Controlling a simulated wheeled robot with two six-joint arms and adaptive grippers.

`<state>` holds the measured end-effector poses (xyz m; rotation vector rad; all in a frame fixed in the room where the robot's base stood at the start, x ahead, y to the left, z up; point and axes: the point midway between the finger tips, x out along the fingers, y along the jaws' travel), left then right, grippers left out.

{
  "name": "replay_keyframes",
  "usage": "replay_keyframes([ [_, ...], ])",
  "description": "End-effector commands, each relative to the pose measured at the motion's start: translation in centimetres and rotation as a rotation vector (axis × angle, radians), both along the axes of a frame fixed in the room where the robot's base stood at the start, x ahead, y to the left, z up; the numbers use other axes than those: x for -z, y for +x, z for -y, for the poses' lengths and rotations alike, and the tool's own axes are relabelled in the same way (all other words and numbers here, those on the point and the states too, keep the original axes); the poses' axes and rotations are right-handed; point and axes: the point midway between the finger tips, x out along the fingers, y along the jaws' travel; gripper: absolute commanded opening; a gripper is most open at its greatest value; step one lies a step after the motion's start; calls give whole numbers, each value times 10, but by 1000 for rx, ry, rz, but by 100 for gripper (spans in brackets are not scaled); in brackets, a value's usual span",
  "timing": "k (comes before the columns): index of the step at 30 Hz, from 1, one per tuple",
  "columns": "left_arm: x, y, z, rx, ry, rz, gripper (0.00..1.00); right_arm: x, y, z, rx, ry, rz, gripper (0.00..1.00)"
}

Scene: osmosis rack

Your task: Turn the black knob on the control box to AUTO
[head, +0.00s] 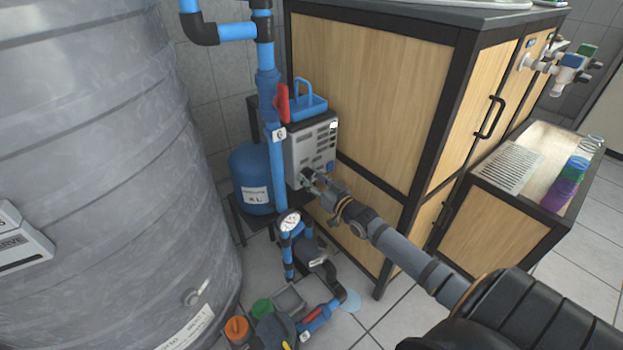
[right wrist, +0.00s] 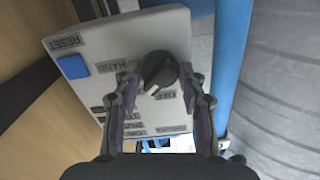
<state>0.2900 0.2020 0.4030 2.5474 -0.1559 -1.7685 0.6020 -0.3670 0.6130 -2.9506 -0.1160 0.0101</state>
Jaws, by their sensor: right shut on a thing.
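The control box (head: 312,145) is a light grey box on the blue pipework beside the wooden cabinet. Its face (right wrist: 90,45) fills much of the right wrist view, with printed labels upside down. The black knob (right wrist: 158,68) sits on this face; its white mark points down in that view, towards the label that reads OFF. A HAND label lies to its left; I cannot make out AUTO. My right gripper (head: 311,179) is at the lower part of the box, its fingers on both sides of the knob, shut on it. My left gripper is not in view.
A blue RESET button (right wrist: 73,67) is on the box face. A blue pipe (head: 268,100) with a red valve handle (head: 283,103) runs close left of the box. A large grey tank (head: 110,150) stands left, the wooden cabinet (head: 375,85) right. A pressure gauge (head: 289,222) is below.

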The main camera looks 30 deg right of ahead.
Motion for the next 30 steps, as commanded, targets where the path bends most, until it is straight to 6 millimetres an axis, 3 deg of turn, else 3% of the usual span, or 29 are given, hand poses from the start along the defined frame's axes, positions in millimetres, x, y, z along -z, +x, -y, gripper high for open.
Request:
replay_keyframes([
  [3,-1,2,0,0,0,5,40,1,0,0,0,0,-3,10],
  [4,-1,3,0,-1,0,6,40,1,0,0,0,-1,-3,45],
  [8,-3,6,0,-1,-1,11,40,1,0,0,1,-1,-2,63],
  [20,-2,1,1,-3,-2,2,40,0,0,0,0,-60,4,64],
  [28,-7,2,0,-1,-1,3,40,-1,0,0,0,-588,45,64],
  [30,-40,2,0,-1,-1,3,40,-11,-15,1,-1,-570,37,64],
])
